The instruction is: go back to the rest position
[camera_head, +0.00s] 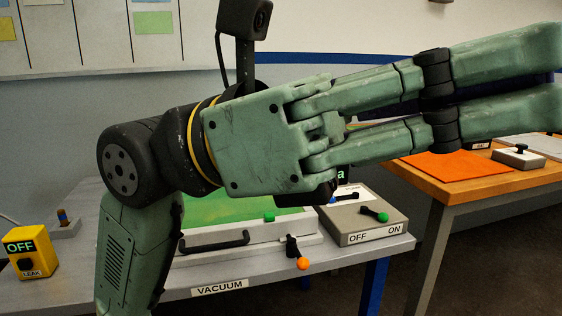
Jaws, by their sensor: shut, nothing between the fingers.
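My gripper (545,80) is large in the foreground, with a worn green palm plate and black joints. Its two green fingers reach right to the picture's edge, so the tips may be cut off. It is shut and I see nothing held in it. It is above and in front of the grey table with the VACUUM label (219,288), and its fingers pass in front of the right-hand bench. My arm comes up from the lower left. A small camera on a post stands up behind the palm. No marked rest position shows.
The grey table carries a white-framed green panel (214,209), a black handle (214,241), an orange-knobbed lever (302,263) and an OFF/ON switch box (368,217). A yellow LEAK box (31,253) stands left. An orange mat (459,166) lies on the wooden bench.

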